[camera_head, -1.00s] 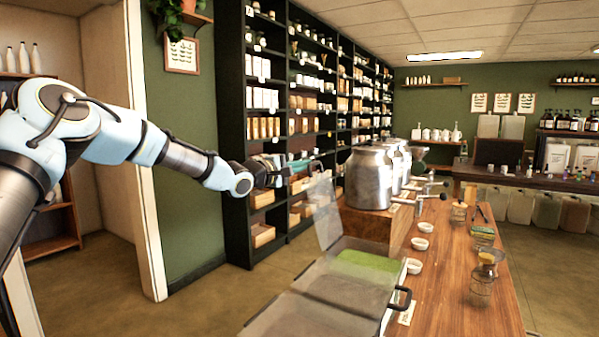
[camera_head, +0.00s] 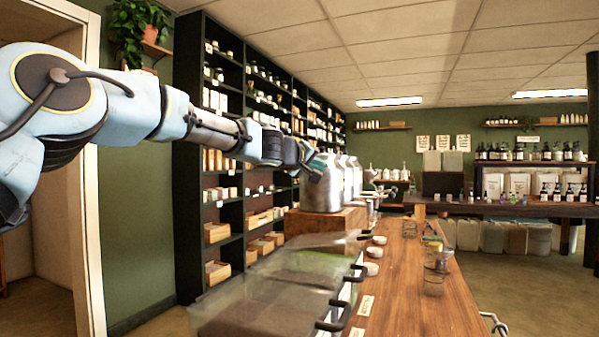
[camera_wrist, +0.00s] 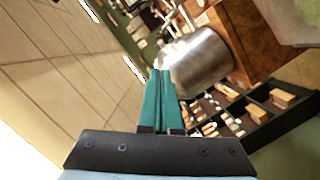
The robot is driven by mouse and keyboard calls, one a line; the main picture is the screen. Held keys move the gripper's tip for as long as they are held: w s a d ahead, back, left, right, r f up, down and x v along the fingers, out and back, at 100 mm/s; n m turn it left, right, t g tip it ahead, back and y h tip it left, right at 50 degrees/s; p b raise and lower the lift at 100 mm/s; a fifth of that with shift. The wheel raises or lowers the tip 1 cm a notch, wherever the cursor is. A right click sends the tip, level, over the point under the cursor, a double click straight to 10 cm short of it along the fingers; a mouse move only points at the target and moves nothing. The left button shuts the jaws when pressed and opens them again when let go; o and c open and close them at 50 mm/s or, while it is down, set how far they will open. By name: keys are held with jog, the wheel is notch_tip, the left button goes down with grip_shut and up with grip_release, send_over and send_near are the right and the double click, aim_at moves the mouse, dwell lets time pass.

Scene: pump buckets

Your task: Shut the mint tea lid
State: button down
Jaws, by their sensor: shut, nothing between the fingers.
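A row of glass-lidded bins (camera_head: 262,300) is set along the left side of the counter, with dark handles at its right edge. The clear lid (camera_head: 325,243) of the far bin lies low and looks flat over it; whether it is fully seated I cannot tell. The bin labels are too small to read. My gripper (camera_head: 312,160) is above and beyond the bins, beside the metal canisters. In the wrist view its teal fingers (camera_wrist: 160,78) are together and empty, apart from the lid.
Metal canisters (camera_head: 324,186) stand on a wooden block (camera_head: 322,223) just past the bins, close to my gripper. Small white bowls (camera_head: 372,268) and glass jars (camera_head: 434,278) stand on the wooden counter (camera_head: 400,300). Tall dark shelves (camera_head: 187,200) stand behind at left.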

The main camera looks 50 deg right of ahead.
jog(key=shift+s+d+f+m+t+y+p, duration=0.35)
jog(key=shift+s+d+f+m+p, duration=0.3)
jog(key=shift+s+f+m, duration=1.05)
jog(key=shift+s+d+f+m+t+y+p, duration=0.1)
jog(key=shift+s+d+f+m+t+p, duration=0.55)
jog(key=shift+s+f, duration=2.1)
jog(key=shift+s+d+f+m+t+y+p, duration=0.35)
jog(key=shift+s+f+m+p, duration=0.75)
jog(key=shift+s+f, duration=1.1)
jog(key=shift+w+f, duration=0.25)
jog(key=shift+w, duration=0.05)
